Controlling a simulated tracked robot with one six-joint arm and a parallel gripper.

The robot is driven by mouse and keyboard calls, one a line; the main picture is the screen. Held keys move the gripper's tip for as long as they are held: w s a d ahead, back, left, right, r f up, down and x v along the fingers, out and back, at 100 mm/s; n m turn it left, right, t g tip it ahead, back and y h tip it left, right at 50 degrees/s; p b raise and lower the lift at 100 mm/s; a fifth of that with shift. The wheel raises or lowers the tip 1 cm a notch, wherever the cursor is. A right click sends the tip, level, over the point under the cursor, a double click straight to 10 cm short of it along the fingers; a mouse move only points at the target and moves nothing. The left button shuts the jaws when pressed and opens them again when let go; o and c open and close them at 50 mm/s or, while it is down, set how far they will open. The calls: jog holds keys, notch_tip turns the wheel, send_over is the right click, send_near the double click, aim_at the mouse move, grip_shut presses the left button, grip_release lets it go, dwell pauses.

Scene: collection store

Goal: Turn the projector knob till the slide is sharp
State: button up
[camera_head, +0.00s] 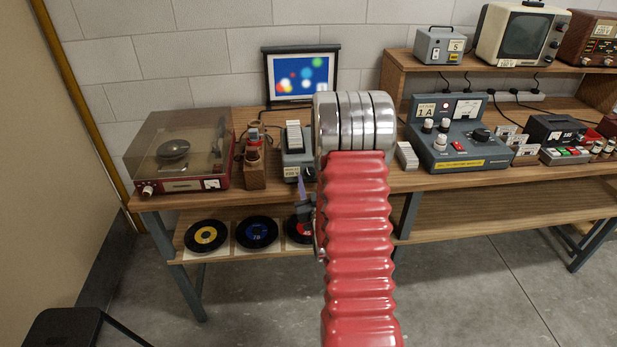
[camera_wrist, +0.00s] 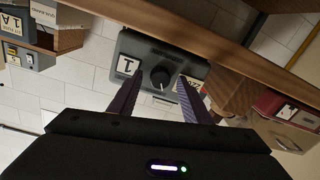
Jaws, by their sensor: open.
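The projector (camera_head: 292,160) is a grey box on the bench with light slides on top, partly hidden by my arm. Its lit screen (camera_head: 302,76) on the wall shows blurred coloured blobs on blue. In the wrist view, which is upside down, the projector's grey front (camera_wrist: 137,45) carries a round black knob (camera_wrist: 160,75) with a white pointer mark. My gripper (camera_wrist: 160,81) is open, with one dark finger on each side of the knob in the picture. I cannot tell whether the fingertips reach around it or touch it.
A record player (camera_head: 178,152) and a small wooden stand (camera_head: 252,170) are left of the projector. A control box (camera_head: 458,132) is to the right. Records (camera_head: 257,232) lie on the lower shelf. The bench's front edge (camera_wrist: 195,32) runs close by the projector.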

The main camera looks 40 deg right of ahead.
jog(key=shift+w+d, duration=0.1)
jog(key=shift+w, duration=0.15)
jog(key=shift+c, duration=0.5)
jog(key=c, duration=0.9)
